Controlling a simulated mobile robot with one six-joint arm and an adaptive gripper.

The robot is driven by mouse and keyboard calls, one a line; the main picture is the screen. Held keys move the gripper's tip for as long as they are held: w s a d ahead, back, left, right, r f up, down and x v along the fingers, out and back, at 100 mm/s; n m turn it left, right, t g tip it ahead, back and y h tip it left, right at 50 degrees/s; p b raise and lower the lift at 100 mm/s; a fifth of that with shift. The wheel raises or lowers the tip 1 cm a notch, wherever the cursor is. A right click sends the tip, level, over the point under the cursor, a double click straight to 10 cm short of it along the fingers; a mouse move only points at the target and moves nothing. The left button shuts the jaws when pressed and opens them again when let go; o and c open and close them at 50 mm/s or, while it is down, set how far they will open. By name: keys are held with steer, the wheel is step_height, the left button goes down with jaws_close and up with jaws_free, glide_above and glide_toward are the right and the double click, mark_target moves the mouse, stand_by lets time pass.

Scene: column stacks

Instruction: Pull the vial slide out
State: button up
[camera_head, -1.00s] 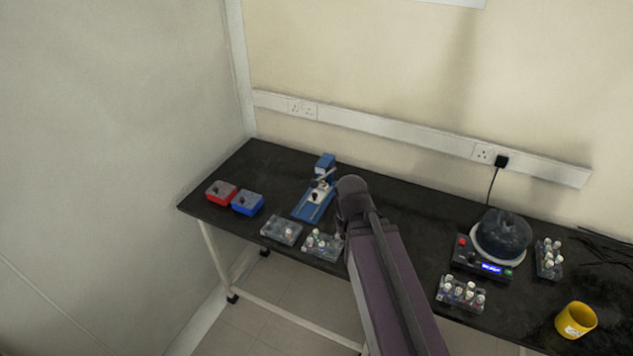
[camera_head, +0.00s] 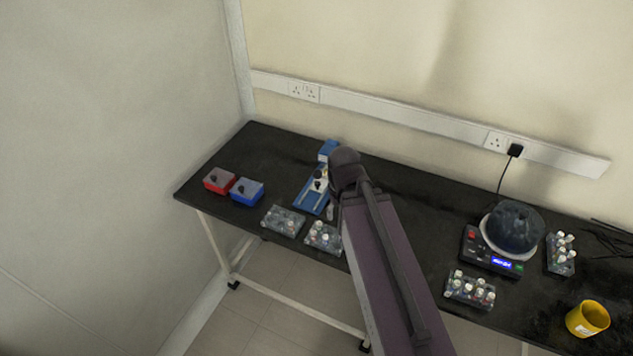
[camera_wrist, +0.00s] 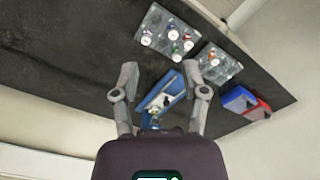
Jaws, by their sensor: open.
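The vial slide is a blue base (camera_head: 307,203) with a pale carriage (camera_head: 319,184) on it and a blue block (camera_head: 327,149) at its back end. It stands on the black bench, left of my arm's elbow, which partly covers it in the head view. In the wrist view the blue slide (camera_wrist: 172,84) shows between and beyond my gripper's two fingers (camera_wrist: 159,75). The fingers are spread wide with nothing between the tips, apart from the slide. Most of my gripper is hidden behind my arm in the head view.
A red box (camera_head: 219,181) and a blue box (camera_head: 246,192) sit left of the slide. Two vial racks (camera_head: 283,221) (camera_head: 324,237) lie along the front edge. A stirrer device (camera_head: 492,261), more racks and a yellow mug (camera_head: 587,319) stand far right.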

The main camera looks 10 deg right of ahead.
steer(key=shift+o, duration=0.3)
steer(key=m+t+h+b, duration=0.1)
steer(key=m+h+b, duration=0.8)
steer(key=m+b, duration=0.6)
glide_toward(316, 183)
step_height(316, 183, up, 3)
steer(key=a+m+p, duration=0.1)
steer(key=a, duration=0.2)
steer(key=shift+s+d+r, duration=0.1)
steer(key=shift+s+r, duration=0.1)
steer(key=shift+s, duration=0.15)
steer(key=shift+f, duration=0.15)
steer(key=b+x, duration=0.8)
steer(key=x, duration=0.3)
steer(key=shift+w+d+f, duration=0.2)
steer(key=shift+f, duration=0.15)
steer(key=shift+b+x, duration=0.8)
steer(key=shift+x, duration=0.15)
steer(key=shift+w, duration=0.1)
